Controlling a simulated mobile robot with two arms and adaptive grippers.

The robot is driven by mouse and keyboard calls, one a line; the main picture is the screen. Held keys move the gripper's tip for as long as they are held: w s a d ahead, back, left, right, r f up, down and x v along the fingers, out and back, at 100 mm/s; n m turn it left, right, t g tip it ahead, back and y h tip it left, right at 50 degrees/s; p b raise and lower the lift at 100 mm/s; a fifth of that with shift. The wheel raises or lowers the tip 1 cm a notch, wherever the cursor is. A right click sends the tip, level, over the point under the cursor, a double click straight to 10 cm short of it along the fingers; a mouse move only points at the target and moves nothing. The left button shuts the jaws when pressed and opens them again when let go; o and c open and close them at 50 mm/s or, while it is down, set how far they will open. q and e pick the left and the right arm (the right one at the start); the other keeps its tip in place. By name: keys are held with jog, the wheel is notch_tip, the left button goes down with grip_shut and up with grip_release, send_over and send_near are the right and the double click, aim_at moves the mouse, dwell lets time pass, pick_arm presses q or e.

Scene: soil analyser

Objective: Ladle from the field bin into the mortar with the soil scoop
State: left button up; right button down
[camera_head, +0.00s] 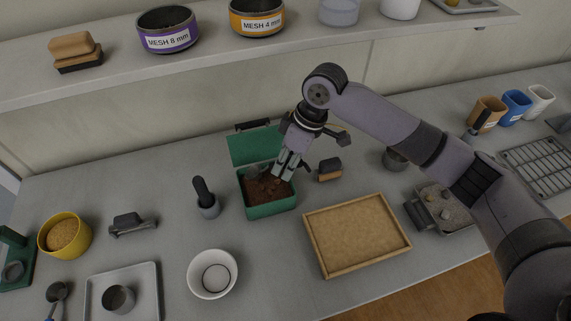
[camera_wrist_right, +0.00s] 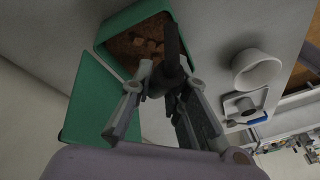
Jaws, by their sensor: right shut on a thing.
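The green field bin (camera_head: 272,209) stands open at the middle of the bench, with brown lumpy soil (camera_head: 268,187) inside. It also shows in the right wrist view (camera_wrist_right: 122,22). My right gripper (camera_head: 287,165) points down over the bin and is shut on the soil scoop (camera_wrist_right: 172,45), whose dark handle runs between the fingers. The scoop's greyish head (camera_head: 254,172) appears at the soil; how deep it sits is unclear. The white mortar (camera_head: 212,273) stands upright in front and to the left of the bin, and shows in the right wrist view (camera_wrist_right: 257,69). My left gripper is out of view.
The bin's green lid (camera_head: 254,146) stands open behind it. A dark-handled pestle-like tool (camera_head: 205,196) stands left of the bin, and a small brush (camera_head: 329,170) right of it. A wooden tray (camera_head: 357,235) lies front right. A shelf (camera_head: 215,51) runs above the back.

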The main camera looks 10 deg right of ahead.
jog(key=shift+f, duration=0.55)
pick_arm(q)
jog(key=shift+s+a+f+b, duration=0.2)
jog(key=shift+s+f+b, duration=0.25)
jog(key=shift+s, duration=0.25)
pick_arm(e)
notch_tip(320, 180, down, 5)
jog(key=shift+r, duration=0.1)
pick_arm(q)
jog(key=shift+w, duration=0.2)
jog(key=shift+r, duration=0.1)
